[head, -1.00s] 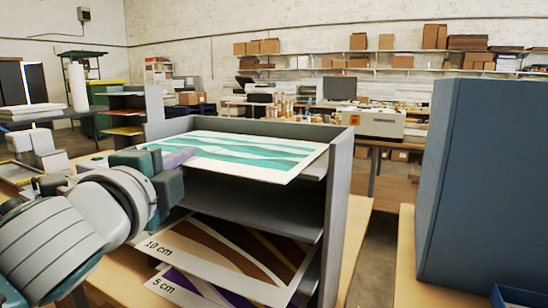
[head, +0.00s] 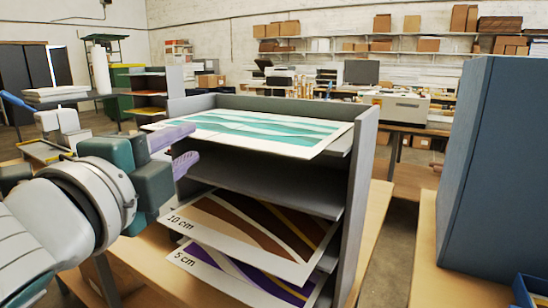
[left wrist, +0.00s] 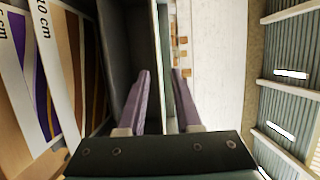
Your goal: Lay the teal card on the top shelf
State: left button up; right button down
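The teal card (head: 265,130), white with teal waves, lies flat on the top shelf of the grey rack (head: 361,165) in the head view. Its front edge sticks out a little past the shelf. My left gripper (head: 196,142) is open at the rack's front left, its purple fingers apart near the card's front left corner. In the left wrist view the card's pale edge (left wrist: 164,60) shows edge-on between the spread fingers (left wrist: 161,72), which do not appear to touch it. My right gripper is not in view.
Below, a brown card marked 10 cm (head: 255,228) and a purple card marked 5 cm (head: 240,275) lie on lower shelves; the shelf between (head: 265,185) looks empty. A tall blue cabinet (head: 500,170) stands right, across a gap. A laminator-like machine (head: 398,108) stands behind.

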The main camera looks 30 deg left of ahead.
pick_arm(q)
jog(key=s+d+f+n+g+h, duration=0.2)
jog(key=s+d+f+n+g, duration=0.2)
jog(key=s+f, duration=0.5)
jog(key=s+d+f+n+g+h+b, duration=0.1)
jog(key=s+d+f+n+g, duration=0.3)
jog(key=s+f+n+g, duration=0.5)
jog(key=s+f+h, duration=0.1)
jog(key=s, duration=0.1)
jog(key=shift+s+d+f+g+h, duration=0.2)
jog(key=shift+s+f+g+h, duration=0.1)
jog(key=shift+s+g, duration=0.1)
notch_tip(320, 180, up, 38)
jog(key=p, duration=3.8)
jog(key=shift+w, duration=0.1)
